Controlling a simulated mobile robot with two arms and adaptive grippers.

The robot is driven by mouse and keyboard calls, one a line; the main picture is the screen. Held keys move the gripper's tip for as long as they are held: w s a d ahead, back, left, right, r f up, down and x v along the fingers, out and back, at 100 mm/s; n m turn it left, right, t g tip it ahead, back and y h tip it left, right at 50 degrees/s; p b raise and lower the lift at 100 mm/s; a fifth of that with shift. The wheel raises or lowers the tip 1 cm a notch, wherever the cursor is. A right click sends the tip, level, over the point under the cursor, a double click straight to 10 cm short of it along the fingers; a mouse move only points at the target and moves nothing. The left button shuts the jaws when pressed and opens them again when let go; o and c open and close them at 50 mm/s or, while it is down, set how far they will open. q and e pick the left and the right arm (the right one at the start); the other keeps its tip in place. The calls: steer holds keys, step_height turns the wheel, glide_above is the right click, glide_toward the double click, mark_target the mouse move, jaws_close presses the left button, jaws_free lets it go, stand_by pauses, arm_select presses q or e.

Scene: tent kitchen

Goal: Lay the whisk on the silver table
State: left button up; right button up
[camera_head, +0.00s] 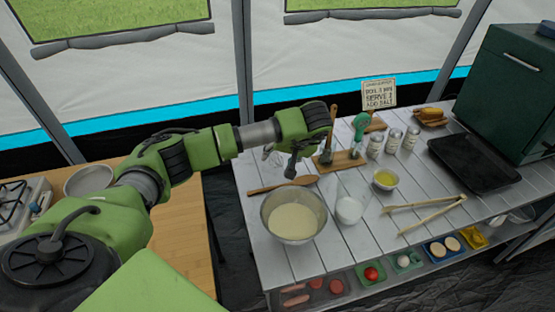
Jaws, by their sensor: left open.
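The silver table (306,256) is a pale grey slatted table filling the right half of the head view. Near its back edge a wooden stand (345,163) holds upright utensils, one with a green top (360,124) and one with a brown wooden handle (333,114). I cannot tell for sure which utensil is the whisk; my left arm partly covers this area. My left gripper (280,160) points down just left of the stand, above the table, open, with nothing visibly held. My right gripper is not in view.
A metal bowl of batter (293,213), a wooden spoon (283,184), a small white bowl (349,210), a yellow-filled bowl (386,180), shakers (393,141) and wooden tongs (426,204) occupy the table. A black tray (474,163) lies at right. Bare slats show at the front.

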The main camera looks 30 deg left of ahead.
arm_select(q)
steer(key=v, duration=1)
steer(key=shift+b, duration=0.4)
steer(key=shift+d+r, duration=0.15)
steer(key=shift+r, duration=0.05)
